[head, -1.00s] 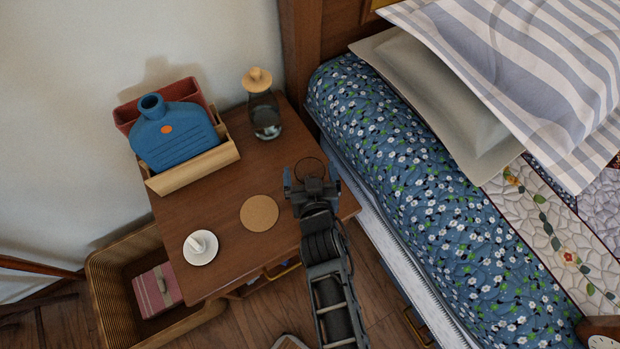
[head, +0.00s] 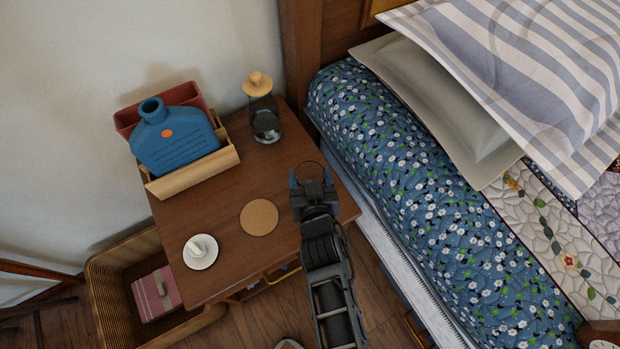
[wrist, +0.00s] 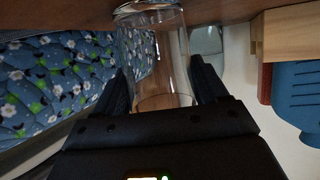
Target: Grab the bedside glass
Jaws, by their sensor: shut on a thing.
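The clear bedside glass (wrist: 158,50) fills the middle of the wrist view, its base toward the wooden top. In the head view only a thin rim outline of it shows just past my gripper (head: 310,178). My gripper is shut on the glass, with one dark finger on each side of it in the wrist view (wrist: 162,82). The glass is at the right edge of the bedside table (head: 210,215), beside the bed. Whether its base touches the tabletop is hard to tell.
A clear carafe with a wooden stopper (head: 264,115) stands behind the glass. A wooden holder (head: 195,172) with a blue bottle (head: 172,140) is at the back left. A cork coaster (head: 259,217) and white dish (head: 201,253) lie nearer. The bed (head: 400,150) borders the right.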

